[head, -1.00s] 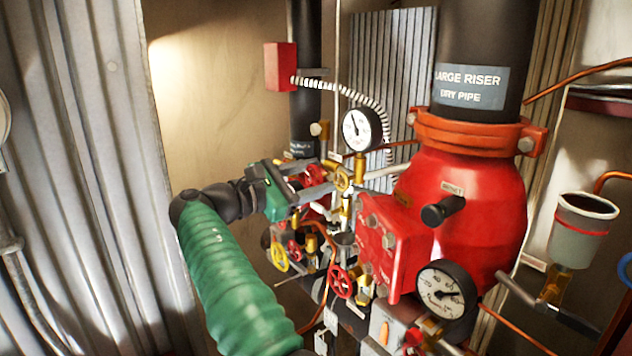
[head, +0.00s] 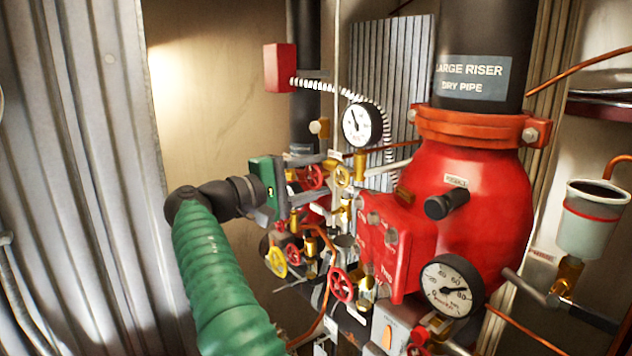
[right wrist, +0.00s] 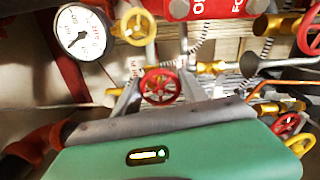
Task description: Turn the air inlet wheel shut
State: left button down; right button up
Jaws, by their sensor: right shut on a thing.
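A small red handwheel (head: 315,177) sits among the valves left of the red riser body. My right gripper (head: 317,174), with its green body and green-sleeved arm, reaches it from the left. Its two grey fingers are shut on the wheel's sides. In the right wrist view, the red wheel (right wrist: 160,86) shows between the fingertips (right wrist: 160,90), its rim and spokes facing me. No readable label marks it as the air inlet. My left gripper is not in view.
A yellow wheel (head: 276,262) and two more red wheels (head: 341,285) (head: 293,254) sit below. A gauge (head: 362,124) stands above right, another (head: 453,286) lower right. The red riser (head: 478,200) blocks the right. Bare wall lies at left behind.

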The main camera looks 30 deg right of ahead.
jog(key=m, duration=0.2)
jog(key=f+m+b, duration=0.1)
jog(key=m, duration=0.1)
jog(key=shift+w+m, duration=0.1)
jog(key=shift+m, duration=0.2)
jog(key=m, duration=0.3)
jog(key=shift+a+m+b, duration=0.1)
jog(key=shift+m+b, duration=0.2)
jog(key=m, duration=0.4)
jog(key=shift+m, duration=0.3)
jog(key=shift+w+m, duration=0.1)
jog(key=shift+m, duration=2.1)
jog(key=o, duration=1.3)
jog(key=shift+c, duration=0.2)
jog(key=shift+o, duration=0.5)
jog(key=shift+w+a+r, duration=0.15)
jog(key=shift+a, duration=0.1)
